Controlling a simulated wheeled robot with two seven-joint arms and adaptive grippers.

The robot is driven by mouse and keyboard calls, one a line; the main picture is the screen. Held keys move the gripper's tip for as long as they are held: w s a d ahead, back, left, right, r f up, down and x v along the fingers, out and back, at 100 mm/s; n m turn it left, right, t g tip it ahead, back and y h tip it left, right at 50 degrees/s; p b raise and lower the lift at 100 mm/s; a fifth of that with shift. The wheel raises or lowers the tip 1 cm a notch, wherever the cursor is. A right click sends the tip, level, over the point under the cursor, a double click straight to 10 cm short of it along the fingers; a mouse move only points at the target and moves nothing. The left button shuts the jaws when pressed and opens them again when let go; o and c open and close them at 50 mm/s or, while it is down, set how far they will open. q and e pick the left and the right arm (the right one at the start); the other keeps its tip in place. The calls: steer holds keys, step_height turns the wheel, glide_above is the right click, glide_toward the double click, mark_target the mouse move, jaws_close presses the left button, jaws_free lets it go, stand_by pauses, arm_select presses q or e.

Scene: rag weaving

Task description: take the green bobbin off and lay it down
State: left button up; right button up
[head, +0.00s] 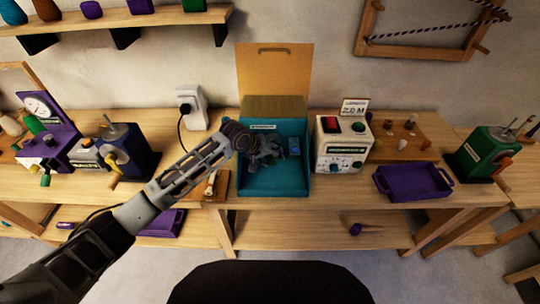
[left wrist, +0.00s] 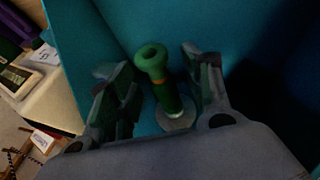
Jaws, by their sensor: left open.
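The green bobbin (left wrist: 168,88) stands in the left wrist view with its hollow flanged end toward the camera. Its lower end meets a pale grey disc (left wrist: 176,121). It is inside the teal box (head: 272,188), whose walls also show in the left wrist view (left wrist: 110,50). My left gripper (left wrist: 157,85) is open, with one finger on each side of the bobbin; I cannot tell whether either touches it. In the head view my left gripper (head: 272,150) reaches into the teal box and hides the bobbin. My right gripper is not in view.
A cream control box (head: 342,158) stands close right of the teal box. A purple tray (head: 412,182) lies further right, with a green machine (head: 485,152) beyond it. A blue machine (head: 128,150) and a purple scale (head: 45,135) stand left. Bare bench shows before the cream box.

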mark_target(272, 162)
arm_select(q)
jaws_close()
stand_by(0.5)
steer(key=shift+s+p, duration=1.35)
steer(key=shift+s, duration=0.15)
stand_by(0.4)
stand_by(0.5)
